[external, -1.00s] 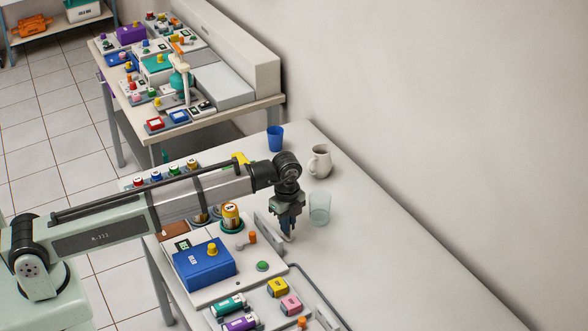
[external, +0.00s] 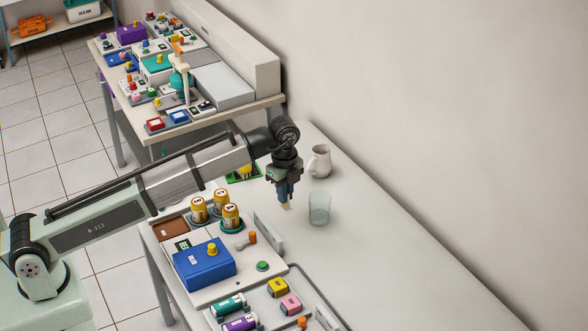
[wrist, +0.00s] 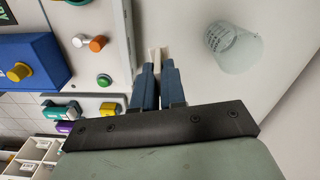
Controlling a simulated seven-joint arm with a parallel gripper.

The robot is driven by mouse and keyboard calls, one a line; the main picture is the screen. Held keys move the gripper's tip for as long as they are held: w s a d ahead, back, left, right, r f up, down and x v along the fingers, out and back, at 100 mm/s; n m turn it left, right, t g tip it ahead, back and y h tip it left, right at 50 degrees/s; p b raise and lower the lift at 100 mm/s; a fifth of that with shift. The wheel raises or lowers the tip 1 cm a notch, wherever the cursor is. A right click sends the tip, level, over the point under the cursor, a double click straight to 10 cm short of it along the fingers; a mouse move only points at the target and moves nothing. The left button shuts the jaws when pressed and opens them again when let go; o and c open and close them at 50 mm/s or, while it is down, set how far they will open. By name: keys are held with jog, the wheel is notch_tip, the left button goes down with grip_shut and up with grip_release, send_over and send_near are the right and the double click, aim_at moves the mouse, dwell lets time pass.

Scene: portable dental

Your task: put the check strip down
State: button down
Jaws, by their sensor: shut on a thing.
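My gripper (external: 284,194) is above the pale table (external: 400,275), left of the clear glass (external: 319,208) and in front of the white mug (external: 320,161). It is shut on the check strip (wrist: 156,56), a thin pale piece that sticks out past the blue fingertips in the wrist view. The strip's tip (external: 286,206) also shows below the fingers in the external view. The fingers hide most of the strip.
Left of my gripper is a panel with a blue box (external: 204,264), yellow-orange canisters (external: 230,215) and an upright pale plate (external: 268,234) on its edge. The table to the right is clear. A second bench (external: 180,90) with many devices stands behind.

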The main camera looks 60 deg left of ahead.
jog(key=w+a+m, duration=0.2)
jog(key=w+a, duration=0.2)
jog(key=a, duration=1)
jog(key=shift+s+a+f, duration=0.1)
jog(key=shift+s+f, duration=0.05)
jog(key=shift+f, duration=4.7)
jog(key=shift+f, duration=0.2)
jog(key=c, duration=1.2)
grip_release()
jog(key=shift+r, duration=0.1)
notch_tip(320, 180, up, 12)
jog(key=shift+r, duration=0.1)
